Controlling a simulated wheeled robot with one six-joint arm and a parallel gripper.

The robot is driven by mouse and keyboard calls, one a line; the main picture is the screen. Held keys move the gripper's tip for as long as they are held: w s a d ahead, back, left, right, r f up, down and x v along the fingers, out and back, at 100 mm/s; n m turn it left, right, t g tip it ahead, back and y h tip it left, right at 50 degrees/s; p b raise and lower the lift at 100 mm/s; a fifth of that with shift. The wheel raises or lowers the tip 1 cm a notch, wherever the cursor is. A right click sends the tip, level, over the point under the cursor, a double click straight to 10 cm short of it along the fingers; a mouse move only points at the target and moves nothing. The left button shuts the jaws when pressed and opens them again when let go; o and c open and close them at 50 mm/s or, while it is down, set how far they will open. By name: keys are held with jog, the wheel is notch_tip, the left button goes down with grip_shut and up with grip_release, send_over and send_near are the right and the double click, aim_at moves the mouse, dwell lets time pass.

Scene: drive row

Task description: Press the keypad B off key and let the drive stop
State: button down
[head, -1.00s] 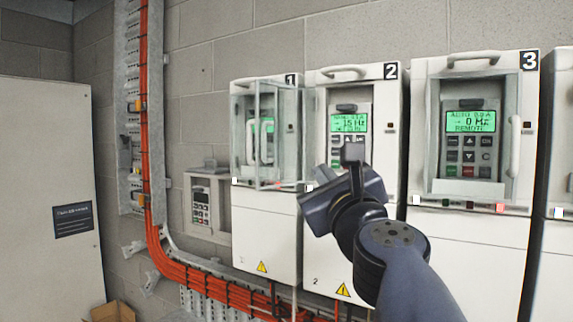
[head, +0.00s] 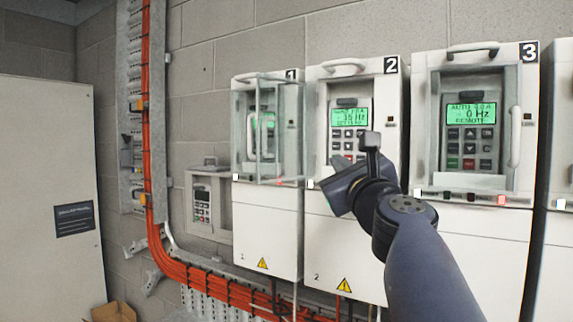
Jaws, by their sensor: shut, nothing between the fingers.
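Drive 2 (head: 386,92) has a keypad with a lit green display (head: 349,117) that appears to read 15 Hz. Its keys (head: 348,134) show below the display, and the lowest row is partly hidden by my arm. No letter B is legible on any keypad. My gripper (head: 370,141) is shut and empty, its dark tip in front of the lower right of drive 2's keypad. I cannot tell whether it touches the panel.
Drive 1 (head: 267,215) has a clear cover standing out over its keypad. A separate small keypad (head: 202,205) sits in a wall box at left. Orange cables (head: 190,279) run down and along the wall. A pale cabinet (head: 45,160) stands far left, near a cardboard box (head: 113,312).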

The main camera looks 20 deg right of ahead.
jog(key=shift+w+d, duration=0.75)
jog(key=shift+d, duration=0.3)
dwell(1.4)
jog(key=shift+w+d, duration=0.2)
jog(key=shift+w, duration=0.05)
jog(key=shift+w+d, duration=0.25)
jog(key=shift+d, duration=0.05)
dwell(0.7)
jog(key=shift+s+a, duration=0.5)
jog(key=shift+a, duration=0.1)
jog(key=s+a, duration=0.1)
jog(key=a, duration=0.1)
jog(key=s+a, duration=0.2)
dwell(0.6)
